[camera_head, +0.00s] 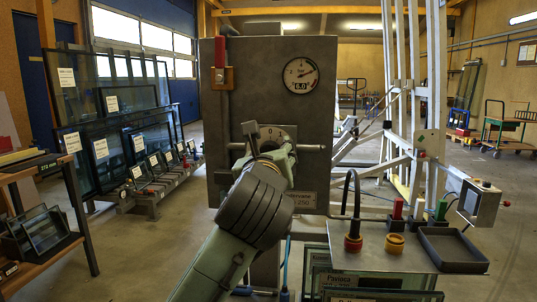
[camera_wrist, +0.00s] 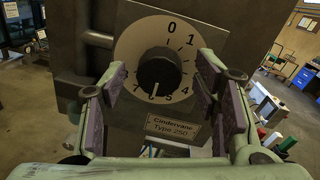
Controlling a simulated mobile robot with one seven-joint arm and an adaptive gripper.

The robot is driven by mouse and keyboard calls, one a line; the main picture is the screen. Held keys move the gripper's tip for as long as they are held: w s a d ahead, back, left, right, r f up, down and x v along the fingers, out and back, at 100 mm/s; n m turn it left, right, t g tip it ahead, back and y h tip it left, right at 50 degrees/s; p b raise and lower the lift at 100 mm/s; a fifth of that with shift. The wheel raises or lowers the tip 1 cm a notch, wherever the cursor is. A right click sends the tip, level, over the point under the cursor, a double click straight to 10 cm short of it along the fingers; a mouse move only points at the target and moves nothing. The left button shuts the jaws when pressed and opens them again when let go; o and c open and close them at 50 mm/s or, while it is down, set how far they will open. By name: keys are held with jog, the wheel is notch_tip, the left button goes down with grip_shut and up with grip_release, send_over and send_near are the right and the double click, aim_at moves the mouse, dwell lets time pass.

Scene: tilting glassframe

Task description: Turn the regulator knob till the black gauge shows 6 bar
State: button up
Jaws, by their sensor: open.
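The regulator knob (camera_wrist: 158,72) is black and round, on a pale dial plate (camera_wrist: 135,45) with numbers around it. Its white mark points almost straight down, slightly left, among the lower numbers. My gripper (camera_wrist: 155,92) is open, one finger on each side of the knob, with gaps visible between. In the head view my gripper (camera_head: 277,152) is in front of the panel and hides the knob; only the top of the dial plate (camera_head: 265,131) shows.
The grey panel (camera_head: 235,105) has a red-handled part (camera_head: 221,78) at its upper left and a horizontal pipe (camera_head: 313,147) at knob height. A shelf (camera_head: 375,252) with a black tray (camera_head: 450,250) and connectors stands lower right. Glass frames (camera_head: 120,145) stand left.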

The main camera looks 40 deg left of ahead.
jog(key=v, duration=1.1)
jog(key=shift+s+d, duration=0.25)
jog(key=shift+s, duration=0.05)
jog(key=shift+r, duration=0.15)
